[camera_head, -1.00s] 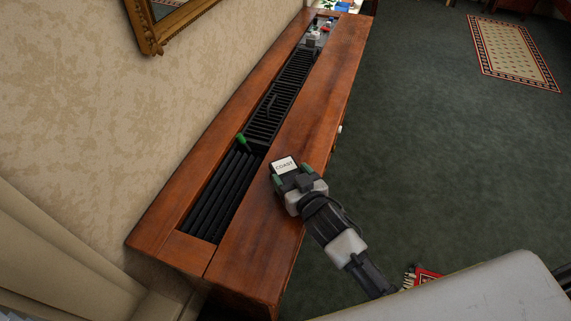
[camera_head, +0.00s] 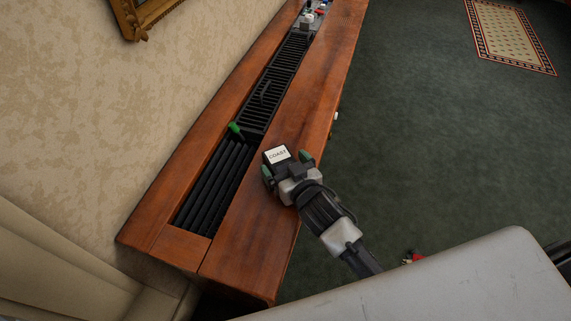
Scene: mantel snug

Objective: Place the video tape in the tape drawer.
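A black tape (camera_head: 268,161) with a white label that seems to read "COAST" is at the top of the long wooden cabinet, near its front edge. My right gripper (camera_head: 287,165) is at the tape's near side. Its green-tipped fingers are spread wide, with one beside the tape's left side and a gap between the tape and the right one. I cannot tell whether the tape touches the wood. A small pale knob (camera_head: 335,116) shows on the cabinet's front face; no open drawer shows clearly. My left gripper is not in view.
The wooden cabinet (camera_head: 318,75) has a long recess with a black slatted grille (camera_head: 280,75) and dark lengthwise bars (camera_head: 212,190). A bright green piece (camera_head: 235,128) stands between them. Small items (camera_head: 308,18) sit at the far end.

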